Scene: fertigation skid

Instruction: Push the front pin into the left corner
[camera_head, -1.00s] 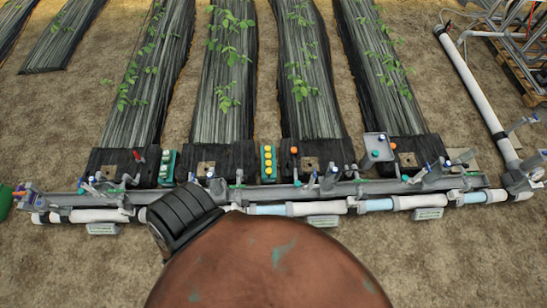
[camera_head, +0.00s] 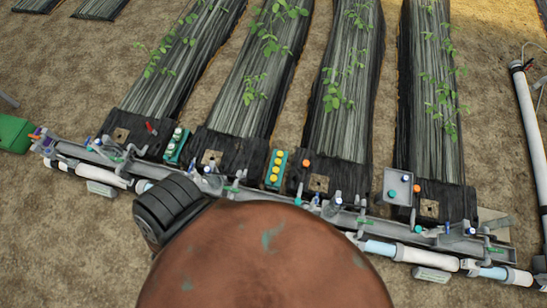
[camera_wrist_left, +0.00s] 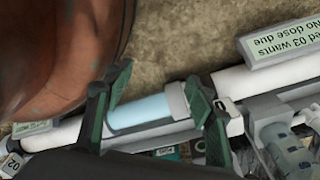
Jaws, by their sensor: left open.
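My left gripper (camera_wrist_left: 157,95) is open in the left wrist view, its two dark green fingers apart. A pale blue clear pipe section (camera_wrist_left: 140,112) shows between and behind them; contact cannot be told. In the head view, a green holder (camera_head: 186,143) has pale pegs and another green holder (camera_head: 286,158) has yellow pegs. A grey plate (camera_head: 391,177) to their right carries a few small coloured knobs. I cannot tell which piece is the front pin, nor its left corner. My right gripper is in neither view.
A long grey rail (camera_head: 290,200) with valves and white pipe (camera_head: 435,259) crosses in front of the planted beds (camera_head: 340,110). A printed label (camera_wrist_left: 280,40) lies beside the pipe in the wrist view. A green box (camera_head: 15,134) stands at the left.

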